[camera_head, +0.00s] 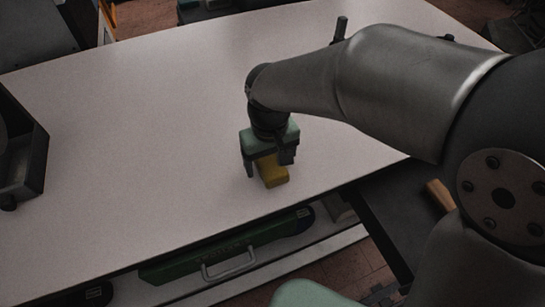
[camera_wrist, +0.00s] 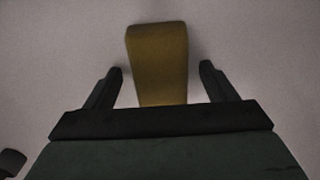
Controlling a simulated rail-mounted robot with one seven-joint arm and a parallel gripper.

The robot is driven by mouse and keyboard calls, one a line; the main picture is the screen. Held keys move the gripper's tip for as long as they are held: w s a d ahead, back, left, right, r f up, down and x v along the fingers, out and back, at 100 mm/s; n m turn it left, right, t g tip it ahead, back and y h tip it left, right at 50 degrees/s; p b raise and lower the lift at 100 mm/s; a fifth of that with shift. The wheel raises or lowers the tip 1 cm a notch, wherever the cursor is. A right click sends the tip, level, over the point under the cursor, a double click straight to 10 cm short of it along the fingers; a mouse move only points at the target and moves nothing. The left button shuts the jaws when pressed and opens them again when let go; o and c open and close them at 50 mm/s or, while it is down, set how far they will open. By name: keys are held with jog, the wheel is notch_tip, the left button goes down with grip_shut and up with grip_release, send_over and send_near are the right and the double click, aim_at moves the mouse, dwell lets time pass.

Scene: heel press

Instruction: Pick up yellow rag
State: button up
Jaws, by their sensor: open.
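The yellow rag (camera_head: 273,174) is a small, block-like folded piece on the pale tabletop, below my gripper in the head view. My gripper (camera_head: 267,169) is open and points down over it, hiding part of it. In the wrist view the yellow rag (camera_wrist: 158,62) lies between the two dark fingers of my gripper (camera_wrist: 160,78). A gap of bare table shows between the rag and each finger there. The rag's near end is hidden behind the gripper body.
The pale table (camera_head: 130,130) is clear around the rag. A dark open-topped box (camera_head: 36,160) stands at the left edge. A green case (camera_head: 225,250) with a metal handle sits on a shelf below the table's front edge.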

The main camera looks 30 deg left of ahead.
aim_at(271, 163)
jog(key=shift+c, duration=0.4)
jog(key=c, duration=1)
jog(key=shift+c, duration=0.2)
jog(key=shift+r, duration=0.65)
jog(key=r, duration=0.2)
jog(key=shift+s+d+r, duration=0.2)
jog(key=shift+r, duration=0.1)
jog(key=s+d+r+b, duration=0.2)
jog(key=s+d+r, duration=0.7)
jog(key=s, duration=0.1)
